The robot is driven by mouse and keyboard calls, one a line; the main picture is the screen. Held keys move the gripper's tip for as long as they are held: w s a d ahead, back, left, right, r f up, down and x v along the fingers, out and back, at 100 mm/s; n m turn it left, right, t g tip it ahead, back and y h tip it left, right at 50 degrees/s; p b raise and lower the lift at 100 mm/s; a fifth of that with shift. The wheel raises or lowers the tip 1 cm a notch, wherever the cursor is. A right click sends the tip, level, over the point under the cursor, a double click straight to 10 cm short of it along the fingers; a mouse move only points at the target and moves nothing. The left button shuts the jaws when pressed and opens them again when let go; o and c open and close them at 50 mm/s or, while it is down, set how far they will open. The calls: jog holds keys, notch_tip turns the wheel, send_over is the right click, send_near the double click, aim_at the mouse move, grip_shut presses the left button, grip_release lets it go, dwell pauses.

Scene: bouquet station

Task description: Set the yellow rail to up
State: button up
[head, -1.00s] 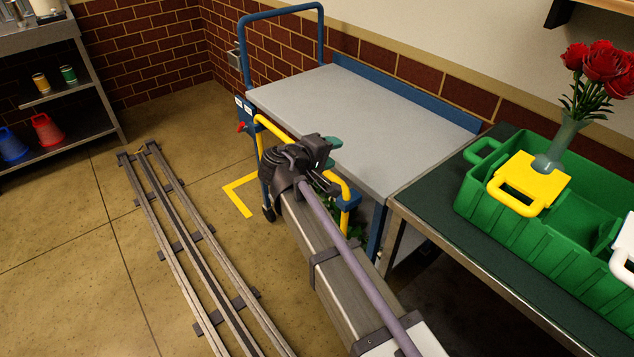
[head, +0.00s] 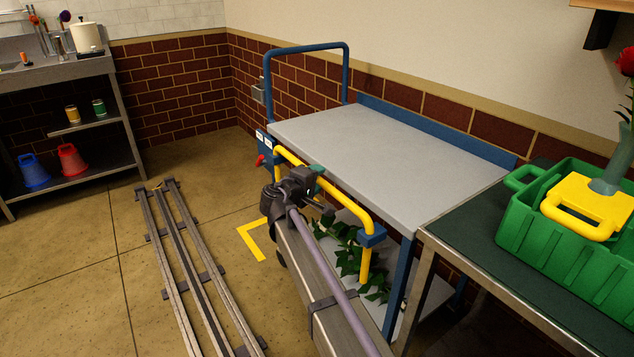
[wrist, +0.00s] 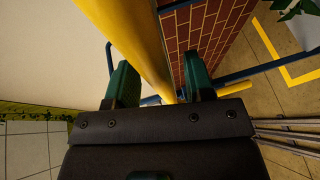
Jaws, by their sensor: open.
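The yellow rail (head: 350,205) is a bent tube along the front side of the blue trolley, close to tabletop level. Its near end goes down through a blue block, with a yellow post below. My gripper (head: 322,190) is at the middle part of the rail, dark with green fingertips, and hides a little of the tube. In the wrist view the rail (wrist: 130,40) runs through the gap between the two green fingertips of my open gripper (wrist: 160,82), nearer the left one. I cannot tell whether they touch it.
The trolley has a grey top (head: 390,150), a blue push handle (head: 306,50) and a red knob (head: 260,160). Green leaves (head: 348,255) show behind the rail. A green table (head: 480,245) with a green crate (head: 550,235) stands close on the right. Floor rails (head: 190,260) lie on the left.

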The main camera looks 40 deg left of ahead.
jog(key=shift+w, duration=0.35)
jog(key=shift+c, duration=0.2)
grip_shut()
